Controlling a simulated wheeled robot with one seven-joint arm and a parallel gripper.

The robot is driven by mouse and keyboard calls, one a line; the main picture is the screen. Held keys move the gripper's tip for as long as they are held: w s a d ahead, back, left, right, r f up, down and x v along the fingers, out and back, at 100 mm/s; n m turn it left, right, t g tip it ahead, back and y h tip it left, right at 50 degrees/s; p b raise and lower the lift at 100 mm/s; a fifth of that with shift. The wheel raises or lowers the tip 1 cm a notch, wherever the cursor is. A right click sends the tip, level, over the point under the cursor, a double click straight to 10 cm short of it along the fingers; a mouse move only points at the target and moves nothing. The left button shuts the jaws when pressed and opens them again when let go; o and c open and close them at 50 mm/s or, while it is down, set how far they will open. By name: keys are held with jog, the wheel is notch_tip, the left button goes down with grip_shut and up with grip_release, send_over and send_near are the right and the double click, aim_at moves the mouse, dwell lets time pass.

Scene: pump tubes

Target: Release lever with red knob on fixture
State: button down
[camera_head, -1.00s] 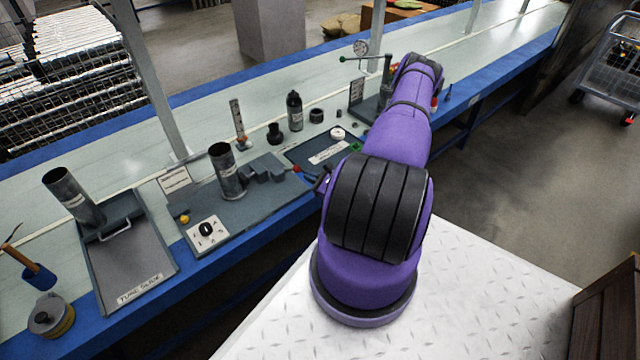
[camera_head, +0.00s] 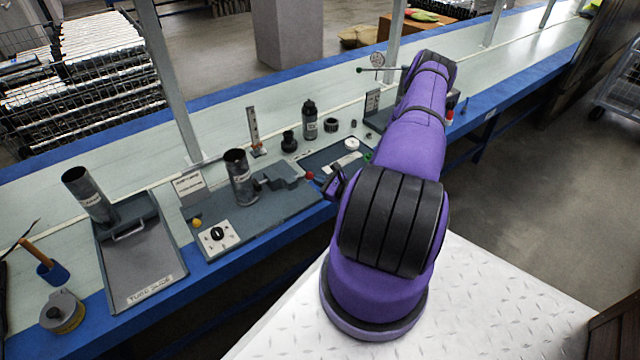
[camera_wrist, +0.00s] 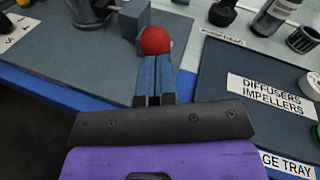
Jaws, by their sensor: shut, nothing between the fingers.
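The red knob (camera_head: 309,175) sits at the front right end of the fixture (camera_head: 262,218), a dark grey plate on the bench. The plate carries an upright metal tube (camera_head: 240,178) and grey clamp blocks (camera_head: 283,176). In the wrist view the red knob (camera_wrist: 154,40) stands just beyond my fingertips, beside a grey block (camera_wrist: 134,18). My gripper (camera_wrist: 154,62) has its blue fingers together and empty, pointing at the knob. Whether they touch it I cannot tell. The lever's shaft is mostly hidden. In the head view my gripper (camera_head: 326,183) is small and dark, right of the knob.
A yellow knob (camera_head: 197,223) and a dial plate (camera_head: 217,235) are on the fixture's left. The tube slide (camera_head: 145,265) lies further left. The gauge tray (camera_wrist: 230,110) with its labels is right of my gripper. A black bottle (camera_head: 310,120) stands behind.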

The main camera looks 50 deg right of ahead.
jog(key=w+d+r+m+g, duration=0.1)
jog(key=w+r+g, duration=0.2)
jog(key=w+g, duration=0.2)
jog(key=w+d+r+m+g+y, duration=0.1)
jog(key=w+d+r+g, duration=0.1)
jog(key=w+g, duration=0.3)
jog(key=shift+w+r, duration=0.8)
jog(key=shift+w, duration=0.7)
jog(key=v, duration=1.3)
jog(key=shift+d, duration=0.4)
jog(key=shift+s, duration=0.1)
